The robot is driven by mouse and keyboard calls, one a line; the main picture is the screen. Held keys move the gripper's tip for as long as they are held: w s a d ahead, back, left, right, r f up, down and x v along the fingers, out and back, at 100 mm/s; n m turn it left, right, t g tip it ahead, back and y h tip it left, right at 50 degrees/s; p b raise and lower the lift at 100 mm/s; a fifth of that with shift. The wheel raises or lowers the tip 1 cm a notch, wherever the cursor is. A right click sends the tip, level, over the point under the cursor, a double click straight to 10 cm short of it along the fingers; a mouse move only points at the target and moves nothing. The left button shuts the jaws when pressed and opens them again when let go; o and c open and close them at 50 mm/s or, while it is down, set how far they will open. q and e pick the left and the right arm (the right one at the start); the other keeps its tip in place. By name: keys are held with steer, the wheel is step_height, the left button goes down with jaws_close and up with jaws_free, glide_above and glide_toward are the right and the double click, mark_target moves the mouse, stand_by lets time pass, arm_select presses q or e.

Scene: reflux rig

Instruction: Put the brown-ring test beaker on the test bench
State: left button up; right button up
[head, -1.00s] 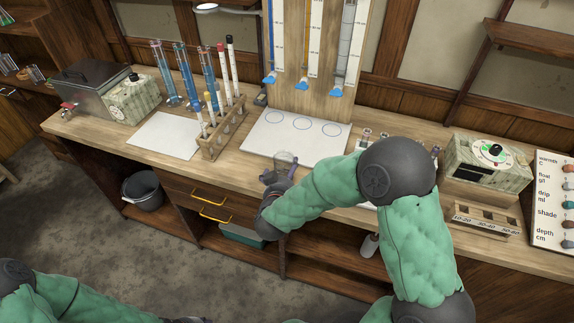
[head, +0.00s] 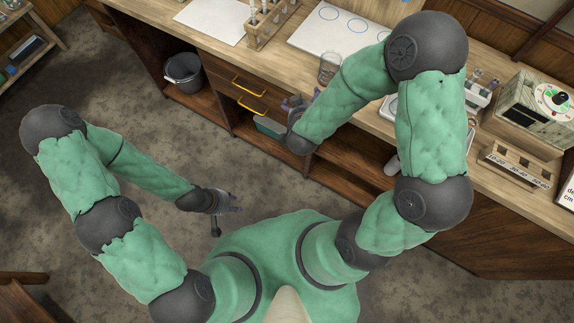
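A clear glass beaker (head: 329,68) stands upright near the front edge of the wooden bench, just in front of the white mat with blue circles (head: 300,38). Its contents are too small to make out. My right gripper (head: 303,98) is just off the bench's front edge, below and left of the beaker and apart from it. Its dark fingers look spread with nothing between them, though they are small and partly hidden by its wrist. My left gripper (head: 228,218) is over the floor, away from the bench, open and empty.
A test-tube rack (head: 270,25) and a white sheet (head: 212,18) are left of the mat. A box with a dial (head: 530,108) and a slotted wooden rack (head: 517,163) are at right. A grey bucket (head: 184,72) and drawers with yellow handles (head: 250,87) are below.

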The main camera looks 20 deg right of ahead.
steer(key=s+a+f+n+g+y, duration=0.1)
steer(key=s+a+f+g+y, duration=0.15)
steer(key=f, duration=0.35)
steer(key=s+a+f+n+g+y, duration=0.1)
steer(key=s+a+f+g+y, duration=0.15)
steer(key=f, duration=0.35)
steer(key=s+a+f+g+y, duration=0.1)
steer(key=s+a+f+g, duration=0.1)
steer(key=s, duration=0.4)
steer(key=s+a+f+n+g+y, duration=0.1)
steer(key=s+a+f+g+y, duration=0.1)
steer(key=s+a+f, duration=0.2)
step_height(320, 180, down, 3)
steer(key=shift+s+a+f+g, duration=0.15)
steer(key=shift+s+a+g, duration=0.2)
steer(key=shift+s, duration=0.9)
